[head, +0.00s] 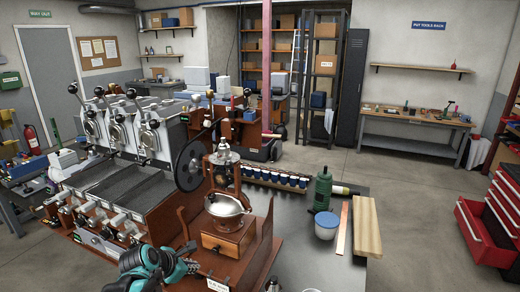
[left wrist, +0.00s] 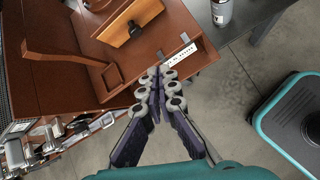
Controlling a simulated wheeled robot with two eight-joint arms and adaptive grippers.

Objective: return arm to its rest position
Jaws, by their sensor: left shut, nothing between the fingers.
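My left gripper (head: 188,262) is at the bottom of the head view, at the front of the sample roaster (head: 105,180). It is shut and empty. In the left wrist view its fingers (left wrist: 157,75) meet at their tips, close to the labelled edge of a brown wooden base (left wrist: 75,85). I cannot tell whether they touch it. A hand grinder with a metal bowl (head: 228,206) and a wooden drawer (head: 222,245) stands just right of and beyond the gripper. My right gripper is not in view.
A dark tabletop to the right holds a green bottle (head: 322,188), a blue-topped tub (head: 326,226), a wooden plank (head: 366,226) and a row of small blue-and-white cups (head: 275,178). A red tool cabinet (head: 500,215) stands at far right. The grey floor between is clear.

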